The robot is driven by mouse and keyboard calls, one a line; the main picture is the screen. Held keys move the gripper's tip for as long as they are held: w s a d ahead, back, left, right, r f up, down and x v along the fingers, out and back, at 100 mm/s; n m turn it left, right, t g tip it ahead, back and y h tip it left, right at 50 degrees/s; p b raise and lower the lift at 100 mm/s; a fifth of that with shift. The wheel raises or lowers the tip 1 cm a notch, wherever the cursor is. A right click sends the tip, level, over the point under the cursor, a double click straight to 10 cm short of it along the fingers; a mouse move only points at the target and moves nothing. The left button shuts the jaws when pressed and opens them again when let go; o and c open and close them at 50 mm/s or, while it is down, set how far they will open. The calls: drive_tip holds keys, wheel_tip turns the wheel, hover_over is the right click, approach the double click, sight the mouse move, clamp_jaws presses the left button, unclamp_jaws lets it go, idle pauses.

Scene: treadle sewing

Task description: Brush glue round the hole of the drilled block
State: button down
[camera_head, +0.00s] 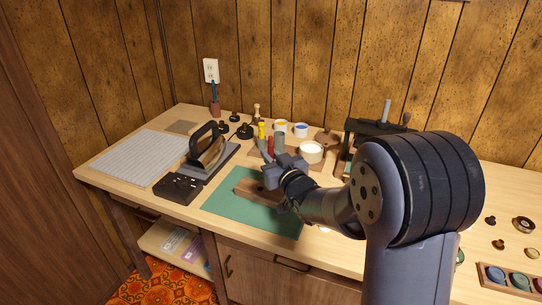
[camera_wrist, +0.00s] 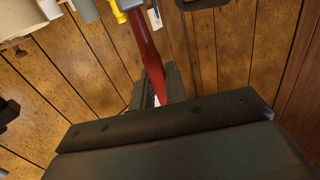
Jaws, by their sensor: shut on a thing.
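My gripper (camera_head: 270,167) is over the green mat (camera_head: 279,222), just above a long brown wooden block (camera_head: 250,191). In the wrist view, my gripper (camera_wrist: 163,90) is shut on a red-handled tool (camera_wrist: 147,50), which looks like the brush. Its red handle also shows above my gripper in the head view (camera_head: 270,146). The brush's bristles are hidden, and I cannot tell whether they touch the block. My arm covers part of the block, and its hole cannot be made out. A pot with a cream top (camera_head: 311,153), perhaps the glue, stands behind my gripper.
Small paint cups (camera_head: 300,129), a yellow bottle (camera_head: 262,130) and a dark press (camera_head: 380,127) stand behind. The mat's front is clear.

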drive_tip(key=shift+f+b, duration=0.5)
drive_tip(key=shift+b, duration=0.05)
idle(0.5)
drive_tip(key=shift+a, duration=0.1)
drive_tip(key=shift+w+a+r+b, duration=0.1)
drive_tip(key=shift+w+a+b, duration=0.3)
drive_tip(key=shift+a, duration=0.5)
drive_tip(key=shift+w+a+b, duration=0.2)
drive_tip(key=shift+w+a, duration=0.05)
drive_tip(key=shift+a, duration=0.2)
drive_tip(key=shift+w+a+b, duration=0.2)
drive_tip(key=shift+a, duration=0.25)
drive_tip(key=shift+a, duration=0.1)
drive_tip(key=shift+w+a+b, duration=0.4)
drive_tip(key=shift+a+b, duration=0.05)
drive_tip(key=shift+a, duration=0.3)
drive_tip(key=shift+f+b, duration=0.2)
drive_tip(key=shift+b, duration=0.2)
drive_tip(key=shift+d, duration=0.1)
